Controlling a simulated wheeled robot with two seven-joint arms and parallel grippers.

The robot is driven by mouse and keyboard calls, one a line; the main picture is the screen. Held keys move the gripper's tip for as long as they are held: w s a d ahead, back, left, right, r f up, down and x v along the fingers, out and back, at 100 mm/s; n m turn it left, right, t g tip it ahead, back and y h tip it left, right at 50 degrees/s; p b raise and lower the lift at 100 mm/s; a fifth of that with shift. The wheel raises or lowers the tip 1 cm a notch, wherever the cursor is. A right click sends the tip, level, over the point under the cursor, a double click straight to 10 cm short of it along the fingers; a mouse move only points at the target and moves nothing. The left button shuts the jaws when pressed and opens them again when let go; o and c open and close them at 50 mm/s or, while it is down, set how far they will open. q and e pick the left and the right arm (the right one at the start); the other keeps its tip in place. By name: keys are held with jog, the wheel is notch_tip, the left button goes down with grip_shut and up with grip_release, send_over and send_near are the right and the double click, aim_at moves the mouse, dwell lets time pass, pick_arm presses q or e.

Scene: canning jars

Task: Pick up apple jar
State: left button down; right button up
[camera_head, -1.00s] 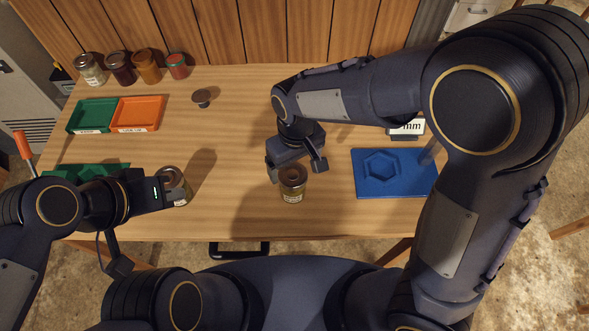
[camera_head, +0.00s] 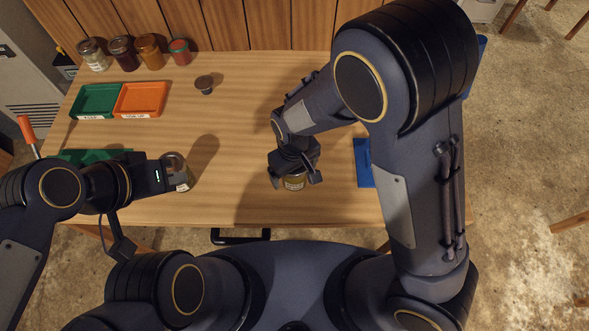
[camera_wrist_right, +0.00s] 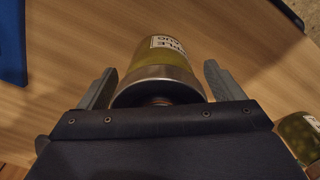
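The apple jar (camera_head: 294,183), a glass jar with yellow-green contents and a metal lid, stands near the table's front edge. In the right wrist view the jar (camera_wrist_right: 165,65) shows part of a white label ending in "PLE". My right gripper (camera_head: 295,178) is over it from above, with one finger on each side. In the right wrist view the gripper (camera_wrist_right: 160,85) is open, with small gaps between the fingers and the jar. My left gripper (camera_head: 170,175) is at a second jar (camera_head: 181,169) on the left; its fingers are too hidden to tell open from shut.
Several jars (camera_head: 122,53) stand at the back left. A green tray (camera_head: 95,101) and an orange tray (camera_head: 140,99) lie in front of them. A small dark lid-like piece (camera_head: 205,84) stands nearby. A blue fixture (camera_head: 363,162) is partly behind my right arm. The table's middle is clear.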

jog(key=c, duration=1.2)
jog(key=shift+c, duration=0.5)
jog(key=shift+r, duration=0.15)
